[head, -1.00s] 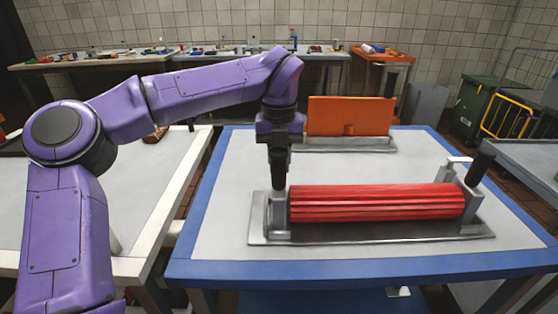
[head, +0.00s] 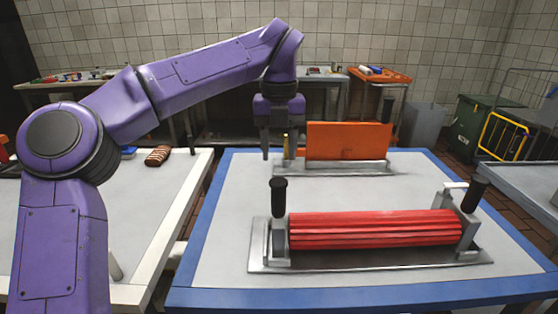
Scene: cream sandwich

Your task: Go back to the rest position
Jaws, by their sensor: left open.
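My left gripper (head: 276,150) hangs from the purple arm that comes in from the left. It is open and empty, fingers pointing down, in front of the left end of the orange-plate device. In the picture it is above the black left handle (head: 279,197) of the red roller device and apart from it. The red ribbed roller (head: 375,230) lies level in its metal frame on the blue-edged table (head: 225,225). A second black handle (head: 475,192) stands at its right end. My right gripper is not in view.
The device with the orange plate (head: 349,141) stands behind the roller. A white table (head: 150,215) at left holds a brown striped item (head: 158,155). Another table (head: 525,175) is at right. A green bin (head: 480,127) and a yellow rack (head: 500,135) stand farther back.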

